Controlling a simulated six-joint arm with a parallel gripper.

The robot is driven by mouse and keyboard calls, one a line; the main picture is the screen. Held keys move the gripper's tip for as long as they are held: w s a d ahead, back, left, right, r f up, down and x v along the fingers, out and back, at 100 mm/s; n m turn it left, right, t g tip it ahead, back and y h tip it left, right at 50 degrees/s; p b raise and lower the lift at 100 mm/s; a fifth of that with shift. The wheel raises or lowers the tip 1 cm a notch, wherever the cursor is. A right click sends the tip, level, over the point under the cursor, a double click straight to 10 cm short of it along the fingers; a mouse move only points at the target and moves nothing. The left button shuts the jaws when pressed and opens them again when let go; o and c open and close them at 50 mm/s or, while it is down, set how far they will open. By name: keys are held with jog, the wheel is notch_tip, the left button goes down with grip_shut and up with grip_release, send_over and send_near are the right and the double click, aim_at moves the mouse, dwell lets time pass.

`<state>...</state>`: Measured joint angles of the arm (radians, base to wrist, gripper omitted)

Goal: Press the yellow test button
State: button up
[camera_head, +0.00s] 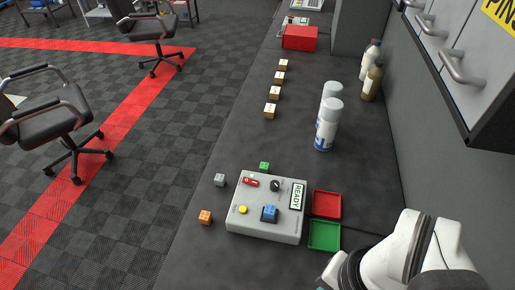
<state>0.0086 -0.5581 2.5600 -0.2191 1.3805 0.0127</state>
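The yellow test button (243,210) is a small round button at the lower left of the grey control box (268,232). The box lies on the dark bench top. It also carries a red switch (250,182), a black knob (276,185), a blue square part (269,213) and a panel reading READY (297,196). My white arm enters at the lower right, right of the box. My gripper is outside the picture, so its state does not show. Nothing covers the yellow button.
A red tray (326,204) and a green tray (324,236) lie right of the box. Small orange (205,217), grey (220,180) and green (264,167) cubes lie around it. Spray cans (325,135), bottles (371,70) and several wooden blocks (270,110) stand farther back.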

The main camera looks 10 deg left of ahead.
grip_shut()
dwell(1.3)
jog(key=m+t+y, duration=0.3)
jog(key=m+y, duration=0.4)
send_over(243, 209)
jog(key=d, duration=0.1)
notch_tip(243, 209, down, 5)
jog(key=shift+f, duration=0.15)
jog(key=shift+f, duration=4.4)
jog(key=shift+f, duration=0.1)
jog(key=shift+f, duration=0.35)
